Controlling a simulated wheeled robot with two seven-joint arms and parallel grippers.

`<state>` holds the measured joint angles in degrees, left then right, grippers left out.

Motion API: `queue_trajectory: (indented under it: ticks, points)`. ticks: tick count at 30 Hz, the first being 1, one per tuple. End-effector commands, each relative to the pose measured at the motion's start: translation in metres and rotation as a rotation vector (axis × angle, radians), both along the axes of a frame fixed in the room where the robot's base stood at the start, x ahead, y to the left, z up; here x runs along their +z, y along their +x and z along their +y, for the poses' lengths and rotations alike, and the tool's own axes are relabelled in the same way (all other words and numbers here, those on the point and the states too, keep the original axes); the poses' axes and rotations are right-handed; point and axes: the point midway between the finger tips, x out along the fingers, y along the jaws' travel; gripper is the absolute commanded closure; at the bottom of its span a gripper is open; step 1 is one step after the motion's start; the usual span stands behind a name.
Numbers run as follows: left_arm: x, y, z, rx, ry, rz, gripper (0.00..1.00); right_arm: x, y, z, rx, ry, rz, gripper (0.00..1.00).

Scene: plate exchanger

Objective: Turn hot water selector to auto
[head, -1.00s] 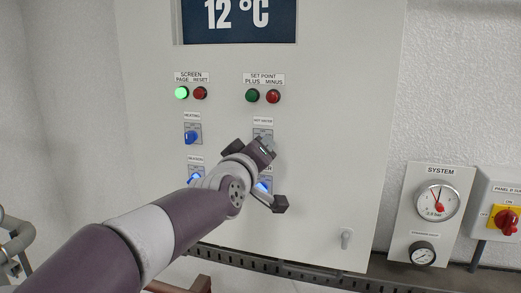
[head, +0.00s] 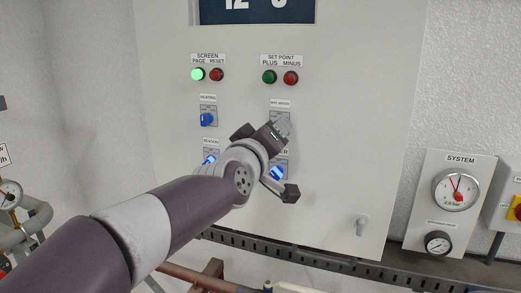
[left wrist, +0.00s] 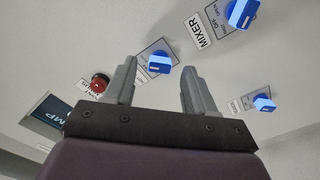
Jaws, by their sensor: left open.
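The hot water selector's label and plate (head: 280,116) show in the head view, on the right column of the grey panel; its knob is hidden behind my left gripper (head: 276,134). In the left wrist view a blue knob on a grey plate (left wrist: 158,64), which I take to be this selector, appears between the two fingers, nearer the left finger. My left gripper (left wrist: 160,70) is open and empty, in front of the panel. Whether its fingertips reach around the knob, I cannot tell. The knob's setting is unclear. My right gripper is not in view.
The blue mixer knob (left wrist: 238,14) is close by; it also shows below the gripper in the head view (head: 278,173). The heating knob (head: 207,119) and season knob (head: 210,159) are on the left. Set point buttons (head: 280,77) sit above. Gauges (head: 456,188) are at right.

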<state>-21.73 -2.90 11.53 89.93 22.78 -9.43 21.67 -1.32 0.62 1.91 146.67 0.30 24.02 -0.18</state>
Motion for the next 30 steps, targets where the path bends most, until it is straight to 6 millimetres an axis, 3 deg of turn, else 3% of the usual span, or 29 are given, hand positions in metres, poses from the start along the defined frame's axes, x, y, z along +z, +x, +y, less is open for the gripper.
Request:
queue_trajectory:
  ticks: [2,6,10,15,24,26,29,30]
  points:
    - [-0.003,-0.021,0.007,0.000,-0.002,-0.004,0.45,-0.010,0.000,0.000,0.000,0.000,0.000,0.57]
    - [0.000,-0.057,0.019,0.000,-0.001,-0.004,0.45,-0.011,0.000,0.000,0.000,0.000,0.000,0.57]
    - [0.001,-0.080,0.027,0.000,0.000,-0.003,0.45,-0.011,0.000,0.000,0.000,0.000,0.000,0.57]
    - [0.000,-0.093,0.032,0.001,0.001,-0.001,0.45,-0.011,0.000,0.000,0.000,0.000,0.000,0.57]
    - [-0.003,-0.094,0.030,-0.010,0.022,0.008,0.45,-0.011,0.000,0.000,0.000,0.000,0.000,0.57]
    - [-0.020,-0.096,0.024,-0.041,0.089,0.043,0.45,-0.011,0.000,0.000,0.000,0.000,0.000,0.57]
    - [-0.089,-0.104,0.017,-0.116,0.278,0.179,0.45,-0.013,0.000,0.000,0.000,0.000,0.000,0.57]
    - [-0.129,-0.107,0.021,-0.143,0.366,0.256,0.45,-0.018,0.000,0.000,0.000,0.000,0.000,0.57]
